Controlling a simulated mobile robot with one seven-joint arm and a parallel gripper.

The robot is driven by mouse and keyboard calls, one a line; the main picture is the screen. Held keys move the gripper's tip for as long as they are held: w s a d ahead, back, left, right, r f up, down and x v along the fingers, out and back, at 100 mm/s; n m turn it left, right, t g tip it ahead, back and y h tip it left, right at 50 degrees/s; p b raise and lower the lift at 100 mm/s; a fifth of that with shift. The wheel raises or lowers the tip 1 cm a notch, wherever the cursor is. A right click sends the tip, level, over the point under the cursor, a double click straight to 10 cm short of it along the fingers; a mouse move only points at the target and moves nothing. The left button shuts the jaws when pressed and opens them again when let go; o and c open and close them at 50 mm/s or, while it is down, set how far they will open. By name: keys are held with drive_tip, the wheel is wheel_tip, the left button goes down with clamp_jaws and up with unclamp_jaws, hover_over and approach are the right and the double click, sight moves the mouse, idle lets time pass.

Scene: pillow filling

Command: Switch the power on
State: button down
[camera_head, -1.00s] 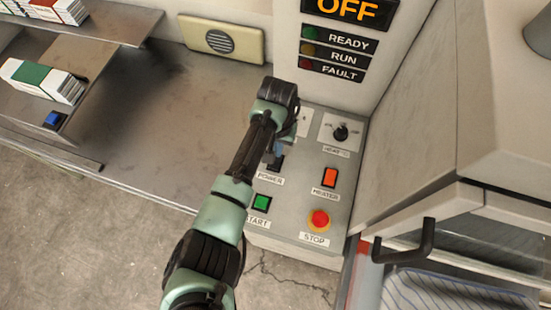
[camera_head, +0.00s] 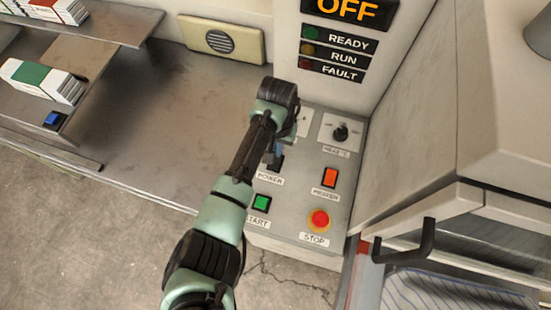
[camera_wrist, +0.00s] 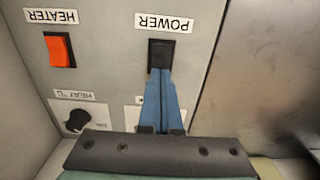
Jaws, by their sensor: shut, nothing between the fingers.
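The power switch (camera_wrist: 162,52) is a black rocker on the grey control panel, next to its POWER label. In the head view the power switch (camera_head: 276,163) is partly hidden by my arm. My gripper (camera_wrist: 161,76) is shut and empty, its blue fingertips at the near edge of the switch in the wrist view. They look to be touching or very close; I cannot tell which. In the head view my gripper (camera_head: 276,150) shows only in part beside the arm. The display (camera_head: 346,8) above the panel reads OFF in orange.
The panel also holds an orange heater switch (camera_head: 330,177), a green start button (camera_head: 261,203), a red stop button (camera_head: 319,219) and a black heat knob (camera_head: 340,133). A machine with a black handle (camera_head: 405,248) stands at right. The metal worktop (camera_head: 160,120) at left is mostly clear.

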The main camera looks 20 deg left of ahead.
drive_tip(key=shift+f+b, duration=0.7)
drive_tip(key=shift+f, duration=0.3)
idle(0.8)
drive_tip(key=shift+r, duration=0.1)
wheel_tip(320, 180, up, 7)
drive_tip(key=p, duration=0.7)
idle(0.5)
